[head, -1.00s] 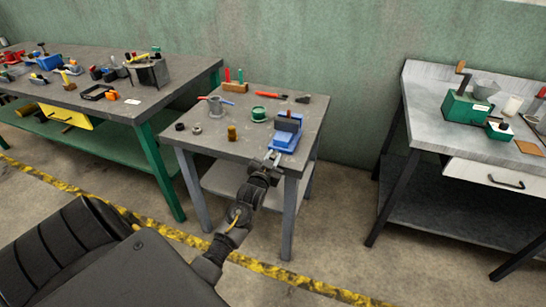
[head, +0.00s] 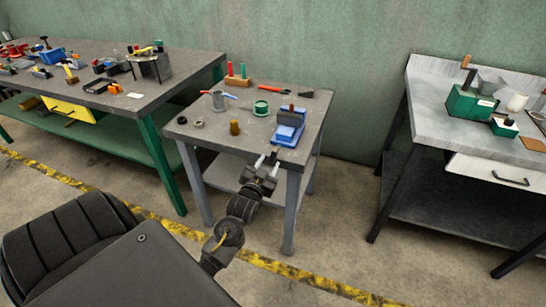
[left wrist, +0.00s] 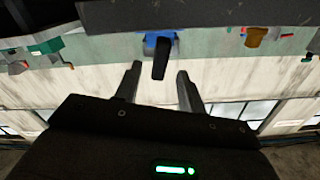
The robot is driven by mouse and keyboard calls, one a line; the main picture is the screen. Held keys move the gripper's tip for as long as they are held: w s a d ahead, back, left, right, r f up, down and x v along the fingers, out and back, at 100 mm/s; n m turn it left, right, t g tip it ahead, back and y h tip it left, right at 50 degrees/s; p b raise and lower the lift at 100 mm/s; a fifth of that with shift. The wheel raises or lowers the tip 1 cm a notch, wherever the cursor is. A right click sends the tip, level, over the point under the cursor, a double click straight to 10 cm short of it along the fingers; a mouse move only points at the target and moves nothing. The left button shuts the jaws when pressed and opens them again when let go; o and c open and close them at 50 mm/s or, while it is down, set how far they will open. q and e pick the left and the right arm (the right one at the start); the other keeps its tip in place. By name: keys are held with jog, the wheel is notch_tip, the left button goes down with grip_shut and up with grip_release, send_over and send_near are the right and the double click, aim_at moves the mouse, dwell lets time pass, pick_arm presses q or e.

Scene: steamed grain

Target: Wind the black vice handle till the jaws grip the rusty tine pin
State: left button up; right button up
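The blue vice (head: 288,136) with grey jaws (head: 287,119) stands near the right front of the small grey table. A small brown piece, likely the rusty tine pin (head: 291,107), shows at the top of the jaws; whether they touch it cannot be told. My left gripper (head: 267,159) is open at the table's front edge, just before the vice. In the left wrist view, the black handle (left wrist: 160,60) juts from the blue vice (left wrist: 153,38) towards my left gripper (left wrist: 156,78). Its end lies between the fingertips in the picture, with gaps on both sides. My right gripper is not seen.
The small table (head: 205,146) also holds a brown cylinder (head: 234,128), a green spool (head: 261,108), a grey mug (head: 218,99), dark rings and red-handled tools. A green-legged bench (head: 118,106) stands left and a grey bench (head: 440,125) right.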

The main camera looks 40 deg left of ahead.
pick_arm(q)
jog(key=shift+v, duration=1.75)
jog(key=s+d+f+g+h, duration=0.1)
jog(key=s+d+f+g, duration=0.2)
jog(key=f, duration=0.9)
jog(key=s+d+f+m+g+h, duration=0.1)
jog(key=s+d+f+g+h, duration=0.2)
jog(key=f, duration=0.8)
jog(key=s+d+f+g, duration=0.2)
jog(key=s+d+f, duration=0.15)
jog(key=f, duration=0.85)
jog(key=s+d+f+g, duration=0.1)
jog(key=s+f+g, duration=0.1)
jog(key=s+f, duration=0.4)
jog(key=s+d+f+m+g+h, duration=0.1)
jog(key=s+f, duration=0.4)
jog(key=s, duration=1.2)
jog(key=s+d+f+m+g, duration=0.1)
jog(key=s+d+f+g, duration=0.2)
jog(key=s, duration=0.8)
notch_tip(320, 180, down, 4)
jog(key=shift+s+r+g+h, duration=0.15)
jog(key=shift+s+g+h, duration=0.15)
jog(key=shift+g, duration=0.7)
